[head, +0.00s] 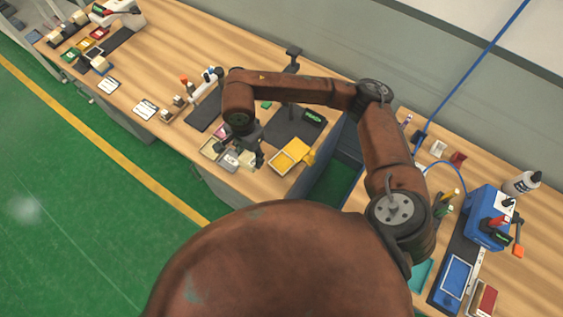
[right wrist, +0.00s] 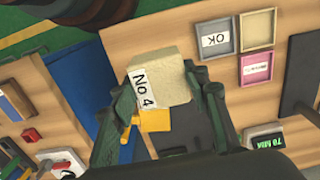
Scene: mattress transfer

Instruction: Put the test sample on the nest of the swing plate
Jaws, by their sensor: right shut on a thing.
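The test sample (right wrist: 160,72) is a cream, foam-like block with a white "No 4" label, held between the two fingers of my right gripper (right wrist: 168,98) in the right wrist view. In the head view my right gripper (head: 247,152) points down over the front part of the bench, and the pale block (head: 247,161) shows small at its fingertips. The block looks held above the bench. I cannot tell for sure which fixture is the swing plate or where its nest is. My left gripper is not in view.
Small trays, one marked "OK" (right wrist: 215,38) and one pink (right wrist: 257,67), lie near the gripper. A yellow-lined tray (head: 282,164) stands to its right. A display (head: 314,116) sits on a dark plate. A blue device (head: 488,215) and a bottle (head: 522,183) stand far right.

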